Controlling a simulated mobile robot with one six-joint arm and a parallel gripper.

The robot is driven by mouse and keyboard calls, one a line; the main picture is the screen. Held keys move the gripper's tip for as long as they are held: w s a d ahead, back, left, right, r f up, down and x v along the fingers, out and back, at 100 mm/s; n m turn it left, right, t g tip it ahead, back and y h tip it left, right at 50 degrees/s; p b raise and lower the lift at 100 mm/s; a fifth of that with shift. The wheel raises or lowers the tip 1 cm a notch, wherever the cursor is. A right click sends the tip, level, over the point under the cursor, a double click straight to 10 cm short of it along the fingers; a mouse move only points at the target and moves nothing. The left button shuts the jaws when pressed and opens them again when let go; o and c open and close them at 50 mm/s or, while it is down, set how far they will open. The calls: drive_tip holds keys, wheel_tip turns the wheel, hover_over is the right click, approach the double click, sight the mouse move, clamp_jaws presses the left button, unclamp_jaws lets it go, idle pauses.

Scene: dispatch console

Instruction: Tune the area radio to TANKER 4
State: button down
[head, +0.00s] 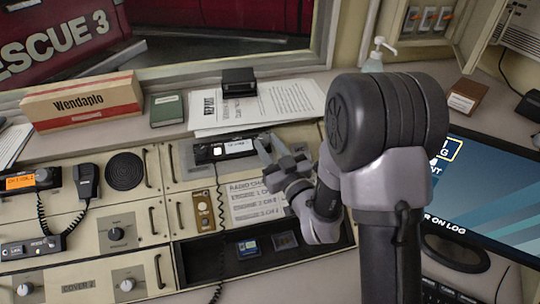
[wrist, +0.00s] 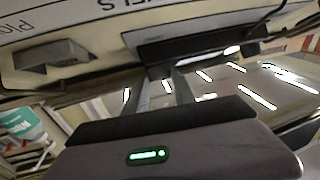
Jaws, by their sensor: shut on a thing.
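A black radio (head: 225,148) with a small white display is set in the upper part of the console's middle panel. It shows in the wrist view as a dark box (wrist: 215,42). Its name and the text on its display are too small to read. My gripper (head: 270,146) is at the radio's right end. In the wrist view my gripper (wrist: 160,76) has its two fingers against the radio's front, shut on a small dark part there, apparently its knob. The fingers and the angle mostly hide this part. A printed channel placard (head: 258,200) lies below the radio.
An orange-lit radio (head: 18,182) and a handset (head: 87,181) are at the left. A dark open tray (head: 205,262) lies below the placard. A box marked Wendaplo (head: 82,102) and papers (head: 262,105) are behind. A monitor (head: 485,200) stands at the right.

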drive_tip(key=m+h, duration=0.3)
drive_tip(key=a+m+t+h, duration=0.1)
drive_tip(key=m+h, duration=0.2)
drive_tip(key=shift+s+a+m+t+b, duration=0.15)
drive_tip(key=shift+s+m+t+b, duration=0.05)
drive_tip(key=shift+m+t+b, duration=0.15)
drive_tip(key=shift+w+a+r+m+g+h, duration=0.1)
drive_tip(key=shift+m+g+h, duration=0.25)
drive_tip(key=shift+m+h, duration=0.85)
drive_tip(key=shift+s+a+f+m+g+h, duration=0.15)
drive_tip(key=shift+m+g+h, duration=0.2)
drive_tip(key=shift+m+h, duration=0.8)
drive_tip(key=shift+w+a+r+m+g+h, duration=0.15)
drive_tip(key=shift+m+g+h, duration=0.2)
drive_tip(key=shift+m+h, duration=0.85)
drive_tip(key=shift+h, duration=0.25)
drive_tip(key=c, duration=1)
unclamp_jaws()
drive_tip(key=shift+w+d, duration=0.1)
drive_tip(key=shift+c, duration=0.2)
drive_tip(key=p+v, duration=0.2)
drive_tip(key=v, duration=1.5)
drive_tip(key=shift+s, duration=0.25)
